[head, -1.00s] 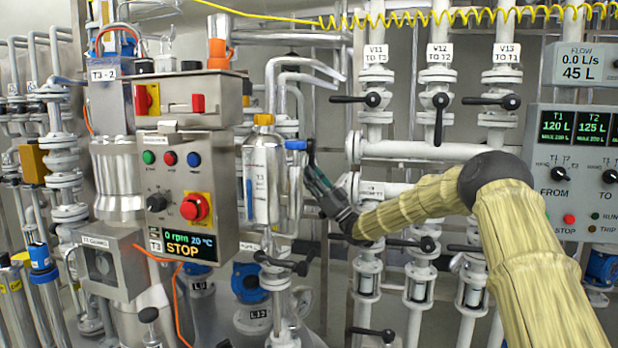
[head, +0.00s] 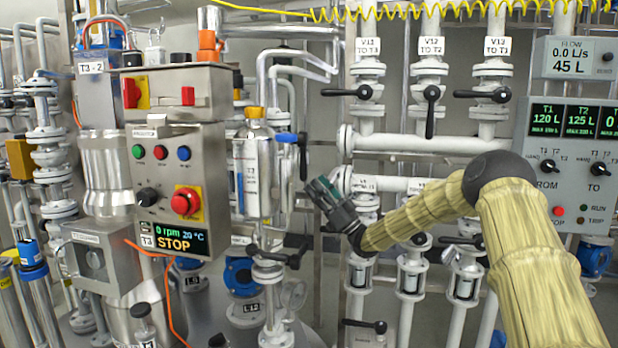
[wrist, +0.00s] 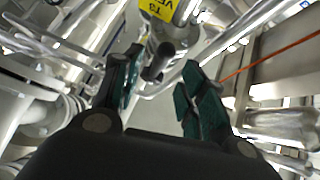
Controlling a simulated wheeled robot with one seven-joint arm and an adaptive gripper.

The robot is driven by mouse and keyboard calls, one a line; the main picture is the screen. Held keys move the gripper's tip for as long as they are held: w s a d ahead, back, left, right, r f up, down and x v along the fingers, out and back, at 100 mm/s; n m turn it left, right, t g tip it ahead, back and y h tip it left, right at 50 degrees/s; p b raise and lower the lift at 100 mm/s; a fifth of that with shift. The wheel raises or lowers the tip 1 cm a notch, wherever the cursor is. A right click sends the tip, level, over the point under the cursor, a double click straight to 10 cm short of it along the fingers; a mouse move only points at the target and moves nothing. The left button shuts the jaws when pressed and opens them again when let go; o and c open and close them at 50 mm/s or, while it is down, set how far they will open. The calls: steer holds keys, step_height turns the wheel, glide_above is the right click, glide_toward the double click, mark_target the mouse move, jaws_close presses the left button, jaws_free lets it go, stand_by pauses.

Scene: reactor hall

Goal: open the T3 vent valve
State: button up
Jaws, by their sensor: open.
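A yellow tag reading "T3 VE..." (wrist: 163,10) is at the top of the wrist view, its text cut off by the edge. Just below it, a black lever end (wrist: 158,62) shows between my fingers, pointing towards the camera. In the head view, a valve with a blue part (head: 287,137) sits beside the T3 cylinder (head: 252,175), and its black lever (head: 303,156) hangs down. My gripper (head: 319,189) is open and empty, below and right of that lever, apart from it. In the wrist view its green-padded fingers (wrist: 160,95) straddle the lever's line.
The T3 control box (head: 172,190) with its red stop button stands to the left. White pipes with black-handled valves (head: 431,95) are behind and right of my arm. Another black lever (head: 280,258) lies below the cylinder. A thin orange cable (wrist: 270,55) crosses the wrist view.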

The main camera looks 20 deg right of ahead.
steer(key=v, duration=0.4)
steer(key=shift+s+d+f, duration=0.15)
steer(key=shift+d+f, duration=0.05)
steer(key=shift+f, duration=0.05)
stand_by(0.3)
